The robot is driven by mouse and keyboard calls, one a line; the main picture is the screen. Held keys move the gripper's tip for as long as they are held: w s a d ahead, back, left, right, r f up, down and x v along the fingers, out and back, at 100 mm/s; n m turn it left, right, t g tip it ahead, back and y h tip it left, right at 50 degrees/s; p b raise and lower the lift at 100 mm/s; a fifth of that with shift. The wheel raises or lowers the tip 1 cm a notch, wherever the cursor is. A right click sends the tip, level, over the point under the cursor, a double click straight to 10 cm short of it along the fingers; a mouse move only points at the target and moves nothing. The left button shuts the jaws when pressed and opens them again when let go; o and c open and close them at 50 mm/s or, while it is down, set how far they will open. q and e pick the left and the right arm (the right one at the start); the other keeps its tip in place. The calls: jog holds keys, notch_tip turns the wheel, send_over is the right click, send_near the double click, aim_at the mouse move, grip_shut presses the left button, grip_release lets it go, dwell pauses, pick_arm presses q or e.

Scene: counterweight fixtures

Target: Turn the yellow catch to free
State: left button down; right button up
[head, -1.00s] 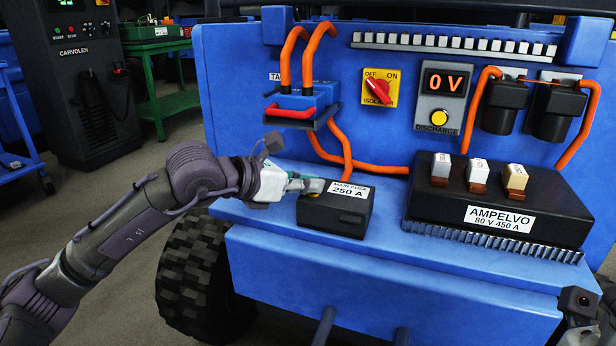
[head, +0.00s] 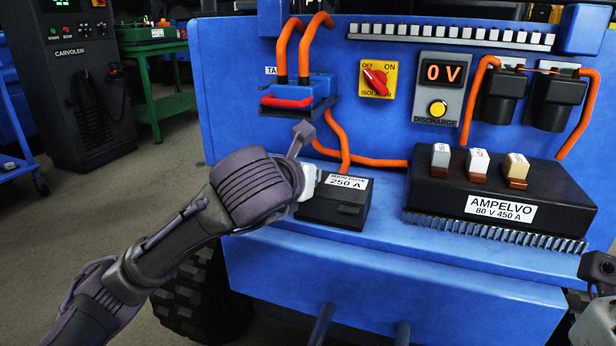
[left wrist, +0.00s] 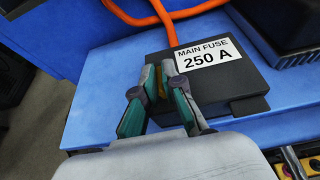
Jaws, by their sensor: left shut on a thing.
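The yellow catch (left wrist: 152,83) is on the left end of the black main fuse box (head: 335,208), whose label reads MAIN FUSE 250 A. In the left wrist view the fuse box (left wrist: 235,85) lies just beyond my fingers. My left gripper (left wrist: 156,92) is shut on the yellow catch, with a green-sided finger on each side of it. The fingers hide most of the catch, so its exact angle cannot be told. In the head view my left wrist and hand hide the catch. Only part of my right arm shows at the lower right edge, without its fingers.
The fuse box stands on a blue ledge (head: 390,260). Orange cables (head: 341,145) run close behind it. A black AMPELVO controller (head: 500,198) stands to the right.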

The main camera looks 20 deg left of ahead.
pick_arm(q)
jog(key=shift+f, duration=0.15)
jog(key=c, duration=1.3)
grip_release()
jog(key=shift+s, duration=0.1)
jog(key=v, duration=1.2)
